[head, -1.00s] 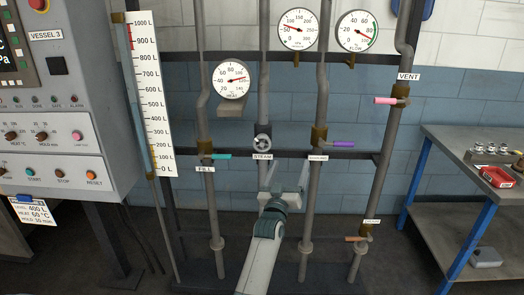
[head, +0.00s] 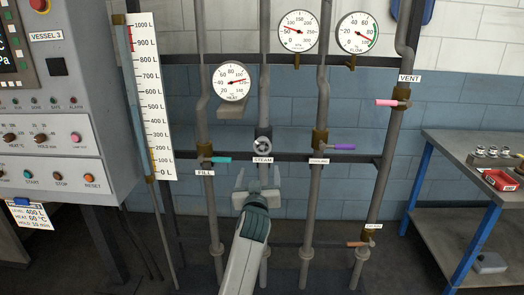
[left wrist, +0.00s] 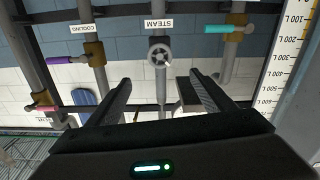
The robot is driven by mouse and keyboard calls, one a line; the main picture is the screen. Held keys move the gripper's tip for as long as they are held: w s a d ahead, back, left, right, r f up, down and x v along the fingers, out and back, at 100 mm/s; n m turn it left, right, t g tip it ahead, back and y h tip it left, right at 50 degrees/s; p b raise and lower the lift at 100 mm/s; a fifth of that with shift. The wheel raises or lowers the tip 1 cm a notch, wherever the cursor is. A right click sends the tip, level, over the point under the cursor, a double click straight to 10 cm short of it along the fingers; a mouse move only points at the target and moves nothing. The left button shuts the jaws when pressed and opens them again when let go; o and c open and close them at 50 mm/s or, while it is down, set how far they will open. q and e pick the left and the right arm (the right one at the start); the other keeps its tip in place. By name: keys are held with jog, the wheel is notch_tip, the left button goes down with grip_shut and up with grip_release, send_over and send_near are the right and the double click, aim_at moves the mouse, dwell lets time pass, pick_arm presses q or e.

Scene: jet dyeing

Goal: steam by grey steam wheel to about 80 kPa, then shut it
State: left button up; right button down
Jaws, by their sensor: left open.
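The grey steam wheel (head: 263,144) sits on its pipe above the STEAM label (head: 262,160). It also shows upside down in the left wrist view (left wrist: 160,54), centred beyond the fingers. My left gripper (head: 258,174) is open and empty, just below the wheel in the head picture and apart from it. In the left wrist view my left gripper (left wrist: 160,82) has its two fingers spread either side of the wheel's line. The upper middle gauge (head: 298,32) has its red needle pointing left near 50; its unit is too small to read. My right gripper is not in view.
A teal FILL handle (head: 221,159) is left of the wheel and a purple COOLING handle (head: 344,147) right. The HEAT gauge (head: 231,83) hangs above left, the FLOW gauge (head: 357,33) upper right. A pink VENT handle (head: 388,102) and a side table (head: 480,150) are further right.

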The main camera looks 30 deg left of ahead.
aim_at(262, 148)
pick_arm(q)
jog(key=p+x, duration=0.2)
jog(key=x, duration=1.3)
jog(key=shift+w+a+r, duration=0.1)
jog(key=shift+w+a, duration=0.1)
jog(key=shift+w, duration=0.15)
jog(key=shift+w+a, duration=0.35)
jog(key=shift+w, duration=0.25)
jog(key=c, duration=0.8)
jog(key=shift+c, duration=1.2)
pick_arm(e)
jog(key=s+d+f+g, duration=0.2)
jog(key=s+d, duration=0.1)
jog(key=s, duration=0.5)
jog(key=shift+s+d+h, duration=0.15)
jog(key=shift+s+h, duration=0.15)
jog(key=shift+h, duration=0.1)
